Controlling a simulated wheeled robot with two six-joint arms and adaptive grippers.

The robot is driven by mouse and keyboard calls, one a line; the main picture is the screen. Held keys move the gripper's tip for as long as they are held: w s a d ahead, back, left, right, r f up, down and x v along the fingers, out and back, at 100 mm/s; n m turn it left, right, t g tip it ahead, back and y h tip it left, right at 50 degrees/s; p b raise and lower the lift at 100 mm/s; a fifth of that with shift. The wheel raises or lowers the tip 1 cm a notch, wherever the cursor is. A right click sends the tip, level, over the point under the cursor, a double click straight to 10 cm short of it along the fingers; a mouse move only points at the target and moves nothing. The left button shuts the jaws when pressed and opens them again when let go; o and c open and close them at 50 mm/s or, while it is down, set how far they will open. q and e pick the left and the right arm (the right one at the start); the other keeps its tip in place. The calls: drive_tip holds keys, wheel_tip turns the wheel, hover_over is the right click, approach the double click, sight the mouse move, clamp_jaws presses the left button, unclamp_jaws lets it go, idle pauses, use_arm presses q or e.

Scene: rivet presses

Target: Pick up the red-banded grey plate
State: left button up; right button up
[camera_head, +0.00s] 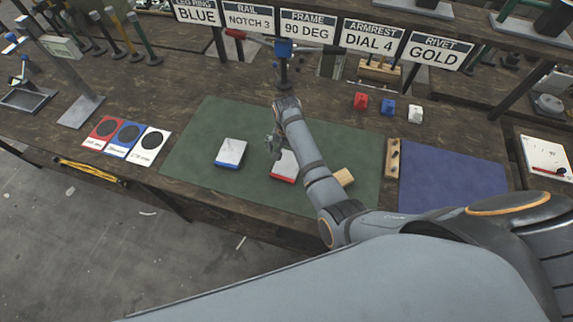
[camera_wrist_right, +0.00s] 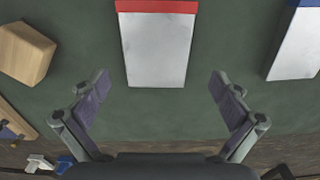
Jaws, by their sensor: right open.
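The red-banded grey plate (camera_head: 284,166) lies on the green mat, partly hidden behind my right arm in the head view. In the right wrist view the plate (camera_wrist_right: 157,48) lies flat, its red band at the top edge of the picture. My right gripper (camera_head: 273,147) is open above the mat. In the wrist view its fingers (camera_wrist_right: 158,82) are spread wide, one to each side of the plate's near end, with nothing between them gripped. My left gripper is not in view.
A blue-banded plate (camera_head: 230,153) lies left on the green mat (camera_head: 205,120). A wooden block (camera_head: 344,177) sits right of my arm. Red (camera_head: 361,100), blue (camera_head: 388,106) and white (camera_head: 415,113) small pieces stand behind. A blue mat (camera_head: 450,180) lies to the right.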

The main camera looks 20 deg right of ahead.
sight(288, 164)
drive_tip(key=shift+s+d+f+p, duration=0.15)
drive_tip(key=shift+f+p, duration=0.2)
drive_tip(key=shift+f, duration=0.2)
drive_tip(key=shift+s+a+f+p, duration=0.15)
drive_tip(key=shift+f+p, duration=0.15)
drive_tip(key=shift+f, duration=0.25)
wheel_tip(288, 164, down, 2)
drive_tip(key=shift+d+f, duration=0.15)
drive_tip(key=shift+f, duration=0.05)
drive_tip(key=shift+w+f, duration=0.1)
drive_tip(key=shift+f, duration=0.2)
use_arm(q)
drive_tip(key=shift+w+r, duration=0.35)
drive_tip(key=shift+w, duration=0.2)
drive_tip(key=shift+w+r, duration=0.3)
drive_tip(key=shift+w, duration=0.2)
use_arm(e)
drive_tip(key=shift+r, duration=0.1)
drive_tip(key=c, duration=1.6)
